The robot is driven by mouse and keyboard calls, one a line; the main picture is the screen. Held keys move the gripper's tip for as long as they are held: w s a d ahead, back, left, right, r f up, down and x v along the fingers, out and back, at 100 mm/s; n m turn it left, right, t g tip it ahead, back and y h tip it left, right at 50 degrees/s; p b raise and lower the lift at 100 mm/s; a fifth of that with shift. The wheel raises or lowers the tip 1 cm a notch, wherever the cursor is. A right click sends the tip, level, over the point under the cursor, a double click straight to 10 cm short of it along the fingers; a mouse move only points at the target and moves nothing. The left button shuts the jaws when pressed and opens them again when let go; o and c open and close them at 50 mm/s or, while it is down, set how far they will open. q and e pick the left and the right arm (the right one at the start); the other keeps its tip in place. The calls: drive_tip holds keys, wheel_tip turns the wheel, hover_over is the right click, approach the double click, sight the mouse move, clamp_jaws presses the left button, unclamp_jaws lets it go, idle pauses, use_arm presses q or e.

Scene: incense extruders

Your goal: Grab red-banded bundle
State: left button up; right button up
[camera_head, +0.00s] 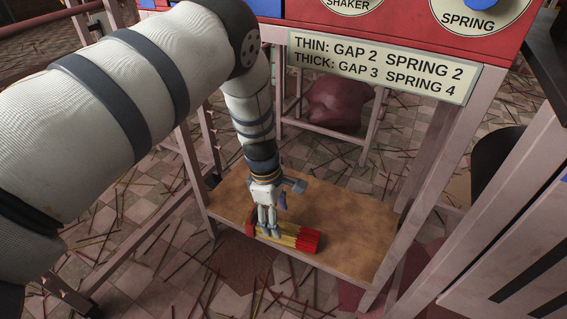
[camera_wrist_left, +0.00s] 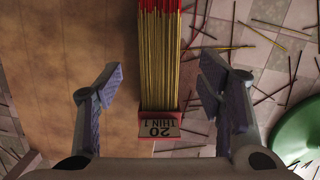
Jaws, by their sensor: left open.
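The bundle (camera_head: 306,240) of thin yellow sticks with red ends lies on the brown wooden shelf (camera_head: 350,220), near its front edge. In the left wrist view the bundle (camera_wrist_left: 160,60) runs up the middle, with red tips at the top. Its near end sits in a red holder with a tag (camera_wrist_left: 159,129) reading "20 THIN 1", upside down. My left gripper (camera_head: 268,230) points down at the bundle. In the left wrist view its open fingers (camera_wrist_left: 160,88) stand on either side of the bundle, with gaps. My right gripper is not in view.
A sign (camera_head: 385,68) giving gap and spring settings hangs above the shelf, on a red machine front (camera_head: 410,32). Pink posts (camera_head: 440,150) frame the shelf. Loose sticks litter the tiled floor (camera_head: 150,225). A green round object (camera_wrist_left: 300,140) is at the wrist view's right.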

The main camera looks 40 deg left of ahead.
sight(281, 227)
use_arm(q)
drive_tip(key=f, duration=0.1)
drive_tip(key=f+b, duration=0.1)
drive_tip(key=f, duration=0.1)
drive_tip(key=d+f+b, duration=0.1)
drive_tip(key=f, duration=0.1)
drive_tip(key=shift+w+f, duration=0.1)
drive_tip(key=shift+w, duration=0.15)
drive_tip(key=shift+r, duration=0.2)
drive_tip(key=shift+c, duration=0.6)
drive_tip(key=c, duration=1.3)
